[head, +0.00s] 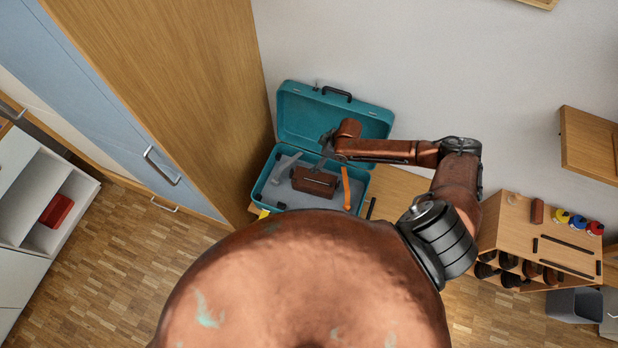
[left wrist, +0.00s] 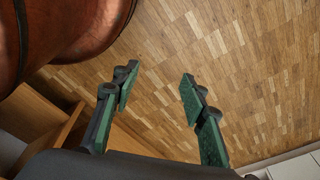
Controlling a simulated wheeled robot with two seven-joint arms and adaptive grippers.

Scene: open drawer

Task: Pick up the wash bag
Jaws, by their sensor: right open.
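A brown wash bag (head: 314,182) lies inside an open teal suitcase (head: 365,183) near the middle of the head view. My right gripper (head: 322,161) is over the suitcase at the far side of the bag, open. Its small dark fingers point down toward the bag; I cannot tell whether they touch it. My left gripper (left wrist: 155,90) shows in the left wrist view, open and empty, above the wooden floor (left wrist: 240,70). It is not visible in the head view.
In the suitcase, a grey item (head: 284,166) lies left of the bag and an orange strip (head: 346,188) right of it. The raised lid (head: 335,115) stands behind. A tall wooden cabinet (head: 180,80) is at left, a shoe shelf (head: 530,240) at right.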

